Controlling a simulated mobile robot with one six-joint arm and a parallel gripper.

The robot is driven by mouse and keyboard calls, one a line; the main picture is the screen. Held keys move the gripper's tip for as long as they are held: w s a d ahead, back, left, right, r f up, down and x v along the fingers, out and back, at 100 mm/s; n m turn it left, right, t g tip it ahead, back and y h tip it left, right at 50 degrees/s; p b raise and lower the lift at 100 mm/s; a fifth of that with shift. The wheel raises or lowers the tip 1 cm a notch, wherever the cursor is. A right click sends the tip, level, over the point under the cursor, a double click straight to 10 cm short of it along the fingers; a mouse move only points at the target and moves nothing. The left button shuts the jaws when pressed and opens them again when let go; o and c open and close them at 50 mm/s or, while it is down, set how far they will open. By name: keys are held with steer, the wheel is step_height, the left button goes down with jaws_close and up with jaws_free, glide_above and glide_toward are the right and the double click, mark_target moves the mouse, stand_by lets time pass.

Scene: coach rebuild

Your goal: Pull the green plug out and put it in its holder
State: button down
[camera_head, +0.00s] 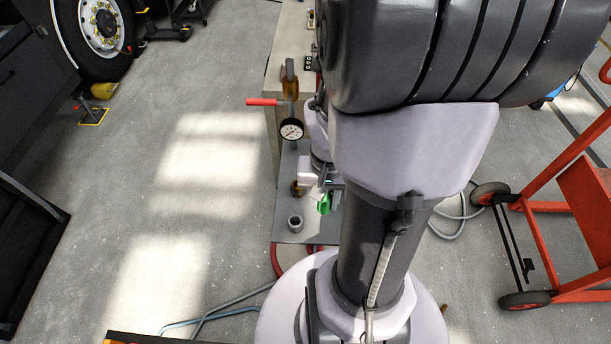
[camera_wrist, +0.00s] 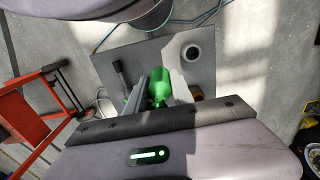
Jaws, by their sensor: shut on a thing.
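The green plug (camera_head: 324,204) is below my gripper (camera_head: 328,188) in the head view, partly covered by it. In the wrist view the green plug (camera_wrist: 160,86) lies between the two grey fingers of my gripper (camera_wrist: 160,96), which is shut on it. A grey round cup with a dark opening (camera_head: 295,223), possibly the holder, stands on the grey plate close by; it also shows in the wrist view (camera_wrist: 190,52), apart from the plug. A brass ring-like fitting (camera_wrist: 196,93) is just right of the fingers. I cannot tell whether anything joins it to the plug.
A pressure gauge (camera_head: 291,130) and a red lever (camera_head: 262,102) stand at the bench's left edge. A dark rod-shaped part (camera_wrist: 121,76) lies left of the fingers. A red hand truck (camera_head: 560,215) stands at right. Open floor (camera_head: 170,190) lies left of the bench.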

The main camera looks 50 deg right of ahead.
steer(key=s+a+r, duration=0.1)
steer(key=s+r, duration=0.3)
steer(key=r, duration=0.1)
steer(key=shift+s+b, duration=0.25)
steer(key=shift+b, duration=0.1)
steer(key=shift+r, duration=0.1)
